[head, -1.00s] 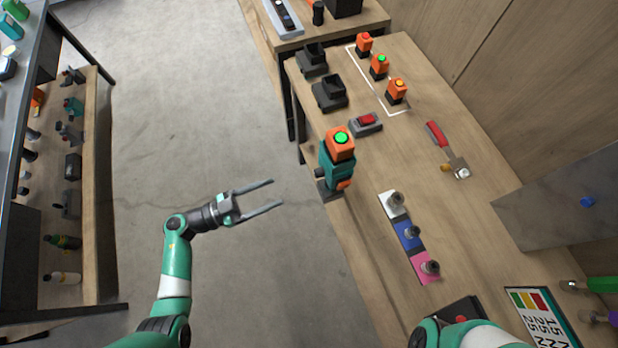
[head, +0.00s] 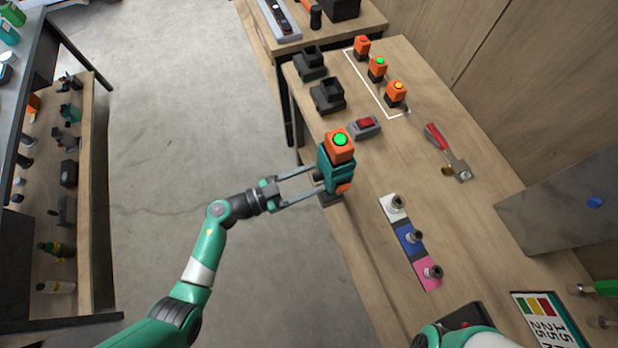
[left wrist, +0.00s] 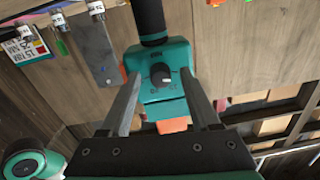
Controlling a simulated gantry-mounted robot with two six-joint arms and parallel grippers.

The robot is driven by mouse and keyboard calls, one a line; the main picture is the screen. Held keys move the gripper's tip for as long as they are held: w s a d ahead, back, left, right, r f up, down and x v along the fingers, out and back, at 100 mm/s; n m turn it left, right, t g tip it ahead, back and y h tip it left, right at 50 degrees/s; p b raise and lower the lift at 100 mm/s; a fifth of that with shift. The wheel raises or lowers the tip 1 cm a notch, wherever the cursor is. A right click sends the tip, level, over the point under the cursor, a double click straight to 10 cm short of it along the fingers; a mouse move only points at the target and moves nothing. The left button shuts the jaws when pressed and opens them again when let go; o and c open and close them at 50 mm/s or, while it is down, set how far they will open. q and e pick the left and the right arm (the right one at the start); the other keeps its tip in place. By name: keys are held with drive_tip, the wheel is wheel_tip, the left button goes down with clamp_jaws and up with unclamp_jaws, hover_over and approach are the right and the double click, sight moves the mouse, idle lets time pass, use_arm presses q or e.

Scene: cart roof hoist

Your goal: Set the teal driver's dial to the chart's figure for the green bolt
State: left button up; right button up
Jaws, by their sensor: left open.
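The teal driver (head: 338,176) stands upright near the bench's left edge, with an orange battery (head: 340,146) showing a green light on top. My open left gripper (head: 316,181) points at it from the left, its fingertips close to the driver's side. In the left wrist view the driver's body (left wrist: 178,52) and its dark round dial (left wrist: 160,75) lie between the open fingers. I cannot read the dial's setting. The chart (head: 541,318) has green, yellow and red blocks and partly cut-off figures, including 15 and 25. No green bolt is clearly visible. My right gripper is out of view.
Three sockets stand on a white, blue and pink strip (head: 409,240). Orange batteries (head: 377,68), black chargers (head: 327,96), a grey box with a red top (head: 364,127) and a red-handled tool (head: 440,145) lie farther back. A metal plate (head: 565,205) stands right. Open floor lies left.

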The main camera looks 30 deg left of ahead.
use_arm(q)
drive_tip(key=shift+c, duration=0.3)
clamp_jaws()
